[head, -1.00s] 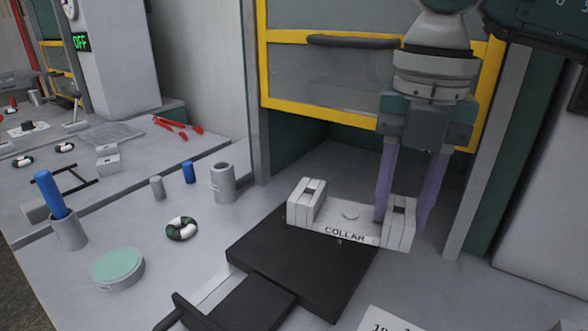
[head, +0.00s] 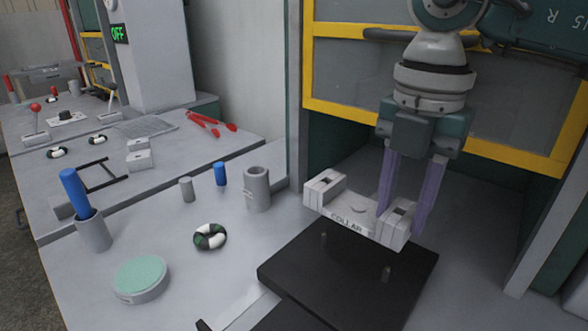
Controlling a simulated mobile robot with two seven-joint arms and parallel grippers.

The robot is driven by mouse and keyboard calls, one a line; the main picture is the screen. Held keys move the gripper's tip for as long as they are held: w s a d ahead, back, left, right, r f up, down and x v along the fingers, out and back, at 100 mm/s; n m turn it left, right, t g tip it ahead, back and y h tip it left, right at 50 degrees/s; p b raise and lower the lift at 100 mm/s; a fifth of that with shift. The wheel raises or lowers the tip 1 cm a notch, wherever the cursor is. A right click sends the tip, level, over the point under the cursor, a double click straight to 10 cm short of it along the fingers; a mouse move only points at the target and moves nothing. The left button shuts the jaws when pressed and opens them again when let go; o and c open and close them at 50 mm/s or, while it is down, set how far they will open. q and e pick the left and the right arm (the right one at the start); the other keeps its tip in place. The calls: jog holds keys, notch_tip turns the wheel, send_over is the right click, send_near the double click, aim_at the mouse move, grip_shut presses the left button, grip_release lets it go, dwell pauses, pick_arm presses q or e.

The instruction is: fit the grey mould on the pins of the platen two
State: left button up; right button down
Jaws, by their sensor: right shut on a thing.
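The grey mould (head: 341,213), marked COLLAR, has a raised block at each end. My right gripper (head: 403,216) is shut on its right end block, with one finger on each side. No number shows on the platen. My left gripper is not in view.
A yellow-framed guard (head: 340,112) stands behind the mould. Left on the bench are a grey hollow cylinder (head: 257,188), a blue cylinder (head: 221,174), a black-and-white ring (head: 210,237), a green-topped disc (head: 141,278) and a cup (head: 94,232) holding a blue rod.

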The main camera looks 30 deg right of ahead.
aim_at(395, 246)
jog(key=shift+s, duration=0.15)
jog(key=shift+f+b, duration=1.65)
jog(key=shift+f, duration=1.05)
jog(key=shift+f+b, duration=0.35)
jog(key=shift+f, duration=0.05)
dwell(0.4)
